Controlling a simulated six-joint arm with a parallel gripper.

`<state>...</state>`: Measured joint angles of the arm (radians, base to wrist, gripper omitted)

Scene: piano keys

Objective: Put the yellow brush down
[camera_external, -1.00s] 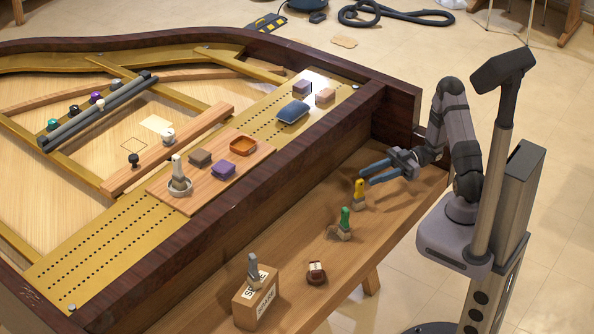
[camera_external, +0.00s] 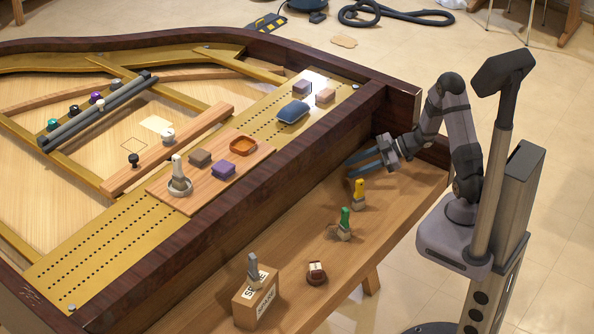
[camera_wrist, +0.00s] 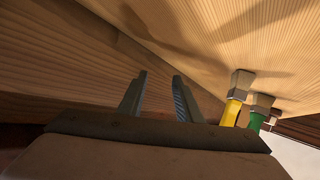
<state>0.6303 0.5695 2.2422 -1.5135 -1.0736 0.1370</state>
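The yellow brush (camera_external: 359,192) stands upright on the wooden bench (camera_external: 312,262) beside the piano. In the wrist view its yellow handle (camera_wrist: 231,111) shows to the right of my fingers, with its grey block end against the wood. My gripper (camera_external: 350,168) is open and empty, behind and slightly left of the yellow brush in the outside view, close to the piano's dark side wall. In the wrist view the two fingers (camera_wrist: 158,85) are apart with nothing between them.
A green brush (camera_external: 345,220) stands just in front of the yellow one. A small brown-and-white object (camera_external: 316,272) and a labelled wooden block (camera_external: 256,297) with a grey-handled item lie further along. The piano's side wall (camera_external: 290,165) borders the bench.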

